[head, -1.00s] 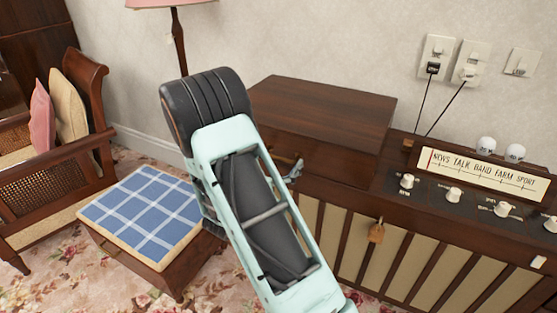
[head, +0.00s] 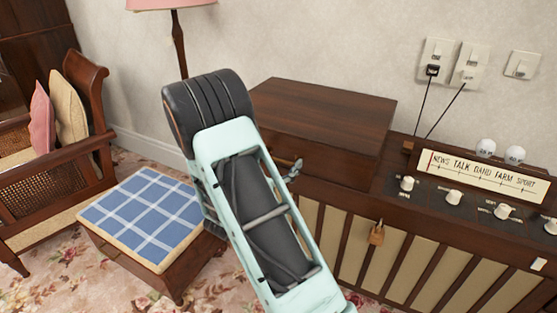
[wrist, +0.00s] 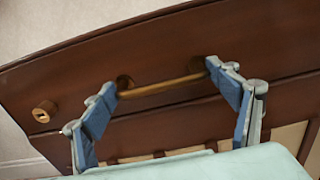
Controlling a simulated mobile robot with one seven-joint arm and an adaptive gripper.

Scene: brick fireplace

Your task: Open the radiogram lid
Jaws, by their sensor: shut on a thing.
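The radiogram lid (head: 325,112) is a flat dark brown wooden panel at the left of the cabinet. It looks down, or nearly so. In the wrist view a brass bar handle (wrist: 172,86) is fixed to the dark wood front (wrist: 255,45). My gripper (wrist: 163,80) has its two blue-grey fingers at the two ends of this handle, shut on it. In the head view my arm hides most of the gripper; only one finger (head: 294,169) shows, by the lid's front.
A round brass knob or lock (wrist: 45,111) sits left of the handle. A padlock (head: 377,234) hangs on the cabinet front. Control knobs (head: 453,197) and two white shakers (head: 486,147) are at right. A blue checked stool (head: 145,215) and cane chair (head: 60,165) stand left.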

